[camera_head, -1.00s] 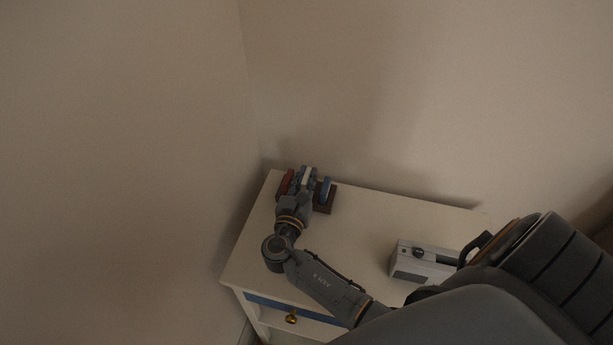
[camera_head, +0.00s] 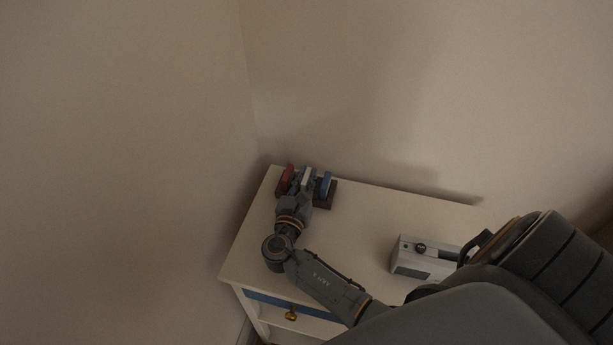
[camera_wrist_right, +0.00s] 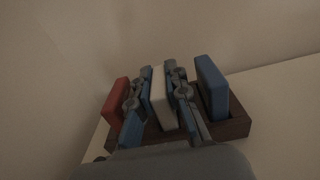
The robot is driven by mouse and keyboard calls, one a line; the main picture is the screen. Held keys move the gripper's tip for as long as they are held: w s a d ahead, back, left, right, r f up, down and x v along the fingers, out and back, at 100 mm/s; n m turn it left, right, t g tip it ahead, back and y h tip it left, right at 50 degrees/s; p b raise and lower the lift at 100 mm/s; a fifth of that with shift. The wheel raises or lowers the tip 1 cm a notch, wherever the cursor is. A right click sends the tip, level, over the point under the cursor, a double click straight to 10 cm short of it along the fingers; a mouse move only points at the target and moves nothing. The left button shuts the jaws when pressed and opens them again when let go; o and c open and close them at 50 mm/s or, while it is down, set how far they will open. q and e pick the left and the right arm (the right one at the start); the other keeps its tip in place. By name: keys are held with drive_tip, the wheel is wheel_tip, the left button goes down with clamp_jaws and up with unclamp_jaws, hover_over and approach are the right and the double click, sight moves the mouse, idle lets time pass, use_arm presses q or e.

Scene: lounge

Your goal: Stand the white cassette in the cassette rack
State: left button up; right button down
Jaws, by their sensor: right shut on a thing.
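The white cassette (camera_head: 306,178) is upright between the fingers of my right gripper (camera_head: 305,183), which is shut on it. In the right wrist view the white cassette (camera_wrist_right: 160,98) stands between the two fingers (camera_wrist_right: 160,100), over the middle of the dark cassette rack (camera_wrist_right: 236,127). The rack (camera_head: 326,200) stands at the back left of the table. A red cassette (camera_head: 288,173) is in it on the left and a blue cassette (camera_head: 326,184) on the right. The white cassette's lower edge is hidden, so I cannot tell if it touches the rack. My left gripper does not show.
The white table (camera_head: 365,215) has its back edge close to the wall. A grey-white cassette player (camera_head: 424,258) stands at the table's right, near my arm. The tabletop between the rack and the player is clear. A brass knob (camera_head: 291,314) shows on the front drawer.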

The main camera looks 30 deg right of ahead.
drive_tip(key=c, duration=1.2)
unclamp_jaws()
drive_tip(key=v, duration=1.2)
